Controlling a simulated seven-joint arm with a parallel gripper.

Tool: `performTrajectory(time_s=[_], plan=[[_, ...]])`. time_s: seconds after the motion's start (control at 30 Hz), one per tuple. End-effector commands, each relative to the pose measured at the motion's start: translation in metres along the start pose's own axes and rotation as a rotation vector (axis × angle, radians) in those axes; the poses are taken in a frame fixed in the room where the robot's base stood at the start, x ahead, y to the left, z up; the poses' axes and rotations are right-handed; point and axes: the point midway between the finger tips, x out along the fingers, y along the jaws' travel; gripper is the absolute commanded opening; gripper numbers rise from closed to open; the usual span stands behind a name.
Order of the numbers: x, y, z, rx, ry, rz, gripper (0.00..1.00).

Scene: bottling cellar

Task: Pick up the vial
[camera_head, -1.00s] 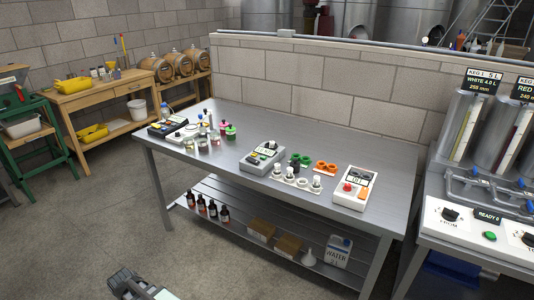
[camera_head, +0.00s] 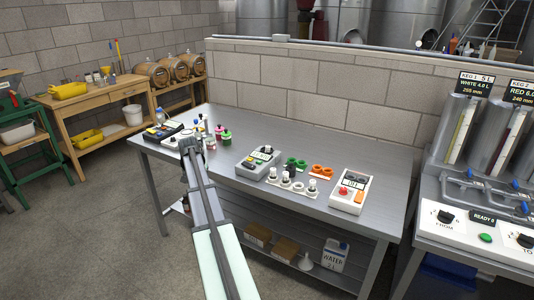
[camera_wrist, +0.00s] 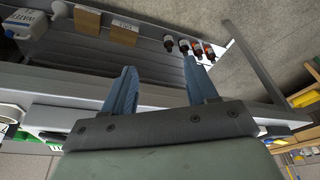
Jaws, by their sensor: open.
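Small clear vials stand in a group at the left part of the steel table (camera_head: 320,150); one vial (camera_head: 211,143) shows just right of my gripper. The others of the group are hidden behind my arm in the head view, and I cannot tell which one is meant. My gripper (camera_head: 187,142) reaches in over the table's front edge beside this group. In the wrist view my gripper (camera_wrist: 160,75) has its two fingers apart with nothing between them. No vial can be made out in the wrist view.
A pink-topped bottle (camera_head: 219,129) and a green-topped one (camera_head: 227,135) stand close by. A dark device (camera_head: 160,132) lies to the left. Brown bottles (camera_wrist: 183,46) are on the lower shelf.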

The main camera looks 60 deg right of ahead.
Motion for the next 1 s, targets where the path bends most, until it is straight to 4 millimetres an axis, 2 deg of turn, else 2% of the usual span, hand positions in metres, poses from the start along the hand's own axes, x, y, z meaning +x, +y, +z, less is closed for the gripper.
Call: performTrajectory(time_s=[0.03,0.17,0.2,0.3,0.4,0.5,0.6,0.73,0.87,1.0], plan=[[-0.009,0.021,-0.032,0.049,0.014,0.009,0.58],[-0.036,0.079,-0.092,0.173,0.048,0.029,0.58],[-0.045,0.098,-0.109,0.21,0.058,0.037,0.58],[-0.068,0.146,-0.147,0.301,0.082,0.055,0.58],[-0.091,0.19,-0.177,0.378,0.105,0.07,0.58],[-0.109,0.226,-0.198,0.44,0.123,0.081,0.58],[-0.121,0.249,-0.21,0.479,0.133,0.089,0.58],[-0.128,0.263,-0.216,0.503,0.14,0.094,0.58],[-0.122,0.266,-0.218,0.506,0.14,0.095,0.58],[-0.105,0.268,-0.219,0.505,0.138,0.095,0.58]])
